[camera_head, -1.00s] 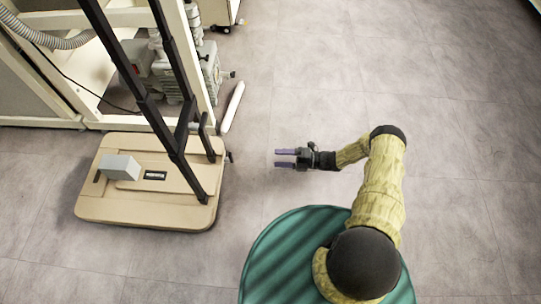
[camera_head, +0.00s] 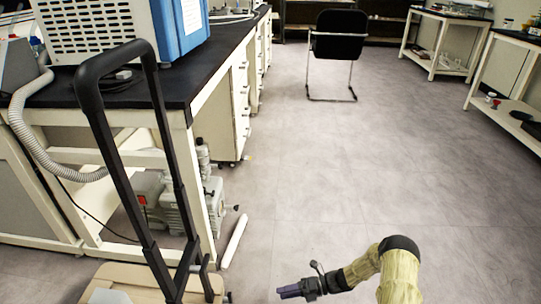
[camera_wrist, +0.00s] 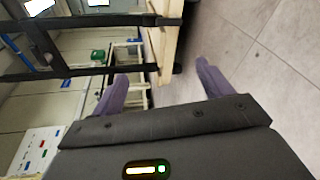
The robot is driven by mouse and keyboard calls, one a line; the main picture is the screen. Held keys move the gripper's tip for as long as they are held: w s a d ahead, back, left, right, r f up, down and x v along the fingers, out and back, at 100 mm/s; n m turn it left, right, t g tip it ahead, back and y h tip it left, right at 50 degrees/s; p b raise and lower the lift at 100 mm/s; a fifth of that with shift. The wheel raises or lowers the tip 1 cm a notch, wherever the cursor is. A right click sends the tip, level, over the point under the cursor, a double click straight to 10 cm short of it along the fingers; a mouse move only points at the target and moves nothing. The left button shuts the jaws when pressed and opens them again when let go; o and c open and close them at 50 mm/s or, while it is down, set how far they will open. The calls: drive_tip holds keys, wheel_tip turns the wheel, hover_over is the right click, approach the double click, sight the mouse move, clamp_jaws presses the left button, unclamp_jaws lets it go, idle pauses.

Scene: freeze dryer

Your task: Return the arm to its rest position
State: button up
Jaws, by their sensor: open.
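My gripper (camera_head: 289,291) shows at the bottom of the head view, with dark purple fingers pointing left toward the cart's handle. In the wrist view its two purple fingers (camera_wrist: 160,88) are spread apart with nothing between them. My arm, in a yellow-green sleeve with a black joint, bends at the lower right of the head view. The arm's base is out of the frame.
A cart with a black handle (camera_head: 158,215) and tan platform (camera_head: 135,275) stands left of my gripper. Behind it are a lab bench (camera_head: 190,98), a pump (camera_head: 178,195) and a white cylinder (camera_head: 234,241) on the floor. A black chair (camera_head: 337,45) stands far back. Open floor lies right.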

drive_tip(key=s+d+r+n+t+h+p, duration=0.1)
drive_tip(key=s+d+r+n+h+p, duration=0.3)
drive_tip(key=r+n, duration=1)
drive_tip(key=s+d+r+n+t+h+p, duration=0.2)
drive_tip(key=s+r+n+h+p, duration=0.45)
drive_tip(key=r, duration=1.35)
drive_tip(key=s+d+r+n+t+h+p, duration=0.1)
drive_tip(key=s+d+r+n+h+p, duration=0.35)
drive_tip(key=r+n, duration=0.95)
wheel_tip(320, 180, up, 40)
drive_tip(key=m+p, duration=0.2)
drive_tip(key=p, duration=3.6)
drive_tip(key=shift+w+a+r+m+h, duration=0.15)
drive_tip(key=shift+w+a+m+h, duration=0.1)
drive_tip(key=shift+a+m+h, duration=0.15)
